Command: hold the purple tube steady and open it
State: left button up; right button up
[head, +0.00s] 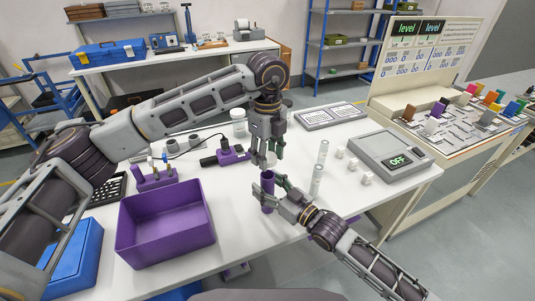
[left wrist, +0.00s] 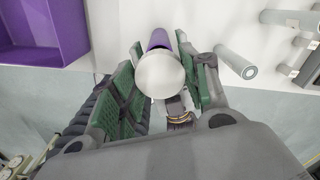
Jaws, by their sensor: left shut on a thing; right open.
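The purple tube (head: 268,189) stands roughly upright near the table's front edge, and its upper part shows in the left wrist view (left wrist: 158,40). My left gripper (head: 265,158) is above the tube, shut on a round white cap (left wrist: 161,74). The cap (head: 271,160) sits over the tube's top; it looks a little apart from the rim, but the fingers partly hide the gap. My right gripper (head: 279,194) is low at the tube, its fingers open around it. Whether they touch the tube is hidden.
Two pale tubes (head: 317,180) stand just right of the grippers, with small white cubes (head: 353,165) beyond. A grey scale reading OFF (head: 391,158) is at the right. A purple bin (head: 165,246) and a purple rack (head: 156,184) are at the left.

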jog(key=v, duration=1.1)
jog(key=shift+s+d, duration=0.25)
jog(key=shift+s, duration=0.05)
dwell(0.3)
jog(key=shift+d, duration=0.1)
dwell(0.5)
